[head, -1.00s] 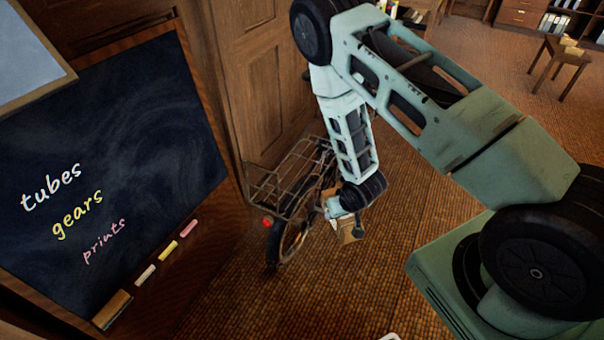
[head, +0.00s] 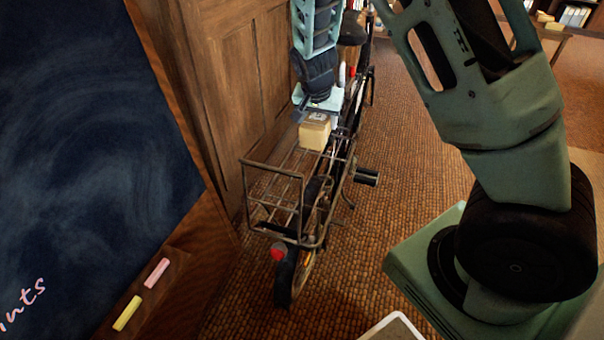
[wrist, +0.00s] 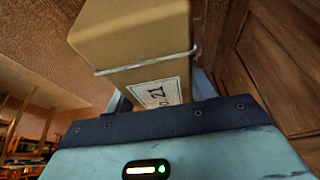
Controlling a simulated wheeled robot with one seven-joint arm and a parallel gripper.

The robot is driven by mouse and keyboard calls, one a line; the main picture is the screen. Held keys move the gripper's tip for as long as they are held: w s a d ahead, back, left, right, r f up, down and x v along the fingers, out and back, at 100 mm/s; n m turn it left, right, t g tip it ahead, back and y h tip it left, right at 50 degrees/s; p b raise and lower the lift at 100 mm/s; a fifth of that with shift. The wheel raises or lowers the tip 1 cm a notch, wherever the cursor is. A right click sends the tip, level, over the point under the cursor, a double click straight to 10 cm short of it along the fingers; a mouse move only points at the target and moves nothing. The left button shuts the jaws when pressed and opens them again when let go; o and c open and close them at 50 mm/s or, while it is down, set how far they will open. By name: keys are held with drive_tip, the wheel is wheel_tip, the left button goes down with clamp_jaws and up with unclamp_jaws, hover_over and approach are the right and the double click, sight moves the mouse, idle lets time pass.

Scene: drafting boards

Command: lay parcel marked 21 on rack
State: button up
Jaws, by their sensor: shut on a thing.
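The parcel marked 21 (head: 314,134) is a small tan box with a pale string and a white label reading 21. In the wrist view the parcel (wrist: 135,38) fills the upper middle, its label facing the camera. My gripper (head: 318,106) is shut on it from above. The rack (head: 272,169) is a wire carrier over the rear wheel of a bicycle. The parcel is at the rack's far end, over or close to its bars; I cannot tell whether it touches them.
The bicycle (head: 284,280) stands beside a wood-panelled wall (head: 225,85). A chalkboard (head: 70,140) with a ledge holding chalk (head: 156,272) is at the left. The brick-patterned floor (head: 420,170) right of the bicycle is open.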

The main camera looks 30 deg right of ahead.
sight(315, 121)
drive_tip(key=shift+w+f, duration=0.15)
drive_tip(key=shift+f, duration=0.35)
drive_tip(key=shift+f+b, duration=1.15)
drive_tip(key=shift+f, duration=3.25)
drive_tip(key=shift+f, duration=0.15)
drive_tip(key=o, duration=1.4)
drive_tip(key=p+v, duration=0.3)
drive_tip(key=v, duration=0.9)
